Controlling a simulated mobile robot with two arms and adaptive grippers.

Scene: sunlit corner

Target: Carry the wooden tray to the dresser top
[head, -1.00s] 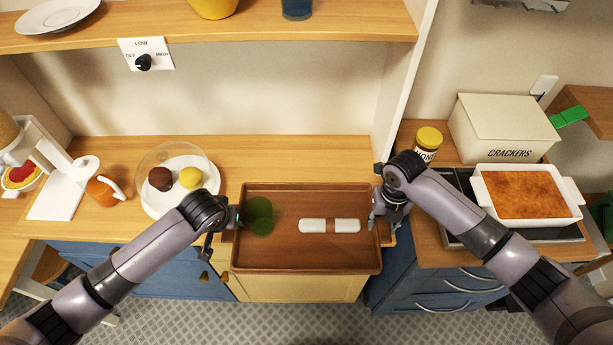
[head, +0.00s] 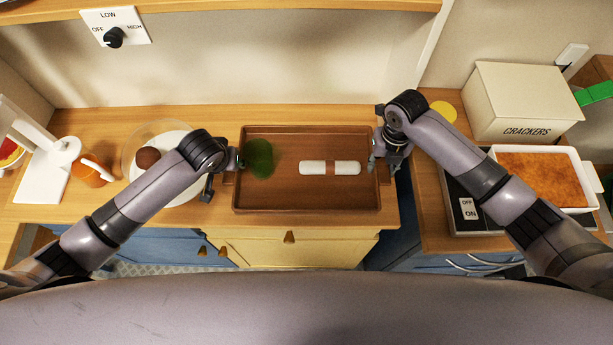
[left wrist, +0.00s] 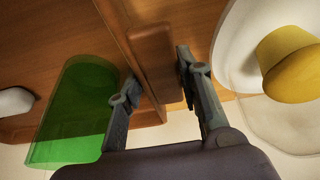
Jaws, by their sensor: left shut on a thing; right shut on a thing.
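The wooden tray (head: 310,193) is brown and rectangular, and looks level. The tray is over the wooden dresser top (head: 320,116), above yellow drawers. I cannot tell if it touches the top.
Left of the tray are a white plate (head: 183,140) with a brown round item, an orange mug (head: 92,172) and a white appliance (head: 48,165). At right are a crackers box (head: 525,105), a yellow lid (head: 443,110) and a white baking dish (head: 550,178). A shelf (head: 300,8) hangs above.

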